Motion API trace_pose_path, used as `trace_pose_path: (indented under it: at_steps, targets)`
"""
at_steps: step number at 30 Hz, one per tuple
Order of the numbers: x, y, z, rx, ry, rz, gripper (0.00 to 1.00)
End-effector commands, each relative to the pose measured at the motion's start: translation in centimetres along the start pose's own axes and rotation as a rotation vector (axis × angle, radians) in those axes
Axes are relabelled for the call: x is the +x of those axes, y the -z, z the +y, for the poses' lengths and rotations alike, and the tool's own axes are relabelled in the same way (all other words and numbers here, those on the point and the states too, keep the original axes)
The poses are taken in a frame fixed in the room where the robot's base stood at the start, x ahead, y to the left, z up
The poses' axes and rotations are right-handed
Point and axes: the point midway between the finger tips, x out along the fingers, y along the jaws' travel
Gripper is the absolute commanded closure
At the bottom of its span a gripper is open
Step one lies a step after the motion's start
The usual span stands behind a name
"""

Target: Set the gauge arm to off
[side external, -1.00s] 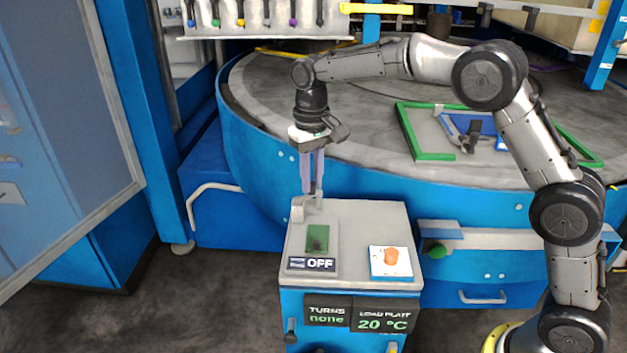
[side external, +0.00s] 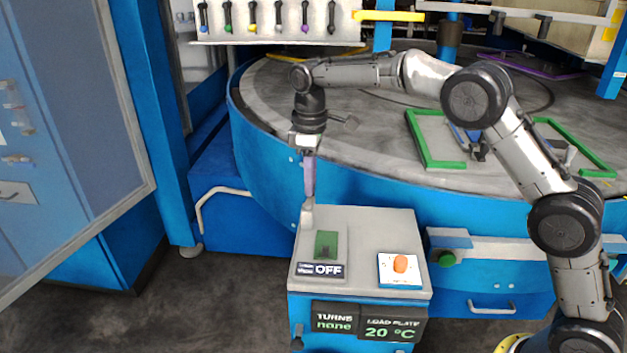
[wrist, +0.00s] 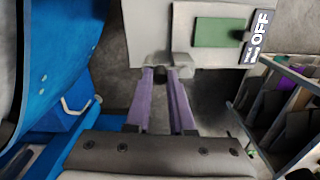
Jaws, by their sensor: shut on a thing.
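The grey console (side external: 375,222) carries a green plate (side external: 326,245) and a dark label reading OFF (side external: 321,269). A small pale grey fitting, apparently the gauge arm (side external: 307,214), stands at the console's back left corner. It also shows in the wrist view (wrist: 181,62), at the console edge. My gripper (side external: 309,196) points down just above this fitting. In the wrist view its two purple fingers (wrist: 161,73) close in on a small dark piece at the fitting. The fingertips hide part of that piece, and the arm's exact direction is hard to tell.
An orange knob (side external: 400,264) sits on a white plate at the console's right. Displays (side external: 366,322) on the front read TURNS none and LOAD PLATE 20 °C. A large blue round table (side external: 260,170) stands close behind; a green frame (side external: 425,140) lies on it.

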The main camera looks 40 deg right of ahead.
Motion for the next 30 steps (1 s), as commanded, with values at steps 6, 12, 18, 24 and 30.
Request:
trace_pose_path:
  at_steps: [6, 12, 18, 24, 30]
  targets:
    - [-0.31, 0.37, 0.04, -0.078, -0.004, 0.006, 1.0]
    - [-0.3, 0.46, 0.03, -0.108, -0.004, 0.006, 1.0]
    - [-0.31, 0.49, 0.02, -0.112, -0.004, 0.007, 1.0]
    - [-0.32, 0.51, 0.02, -0.112, -0.005, 0.007, 0.77]
    - [-0.19, 0.46, 0.0, -0.111, -0.003, 0.004, 0.48]
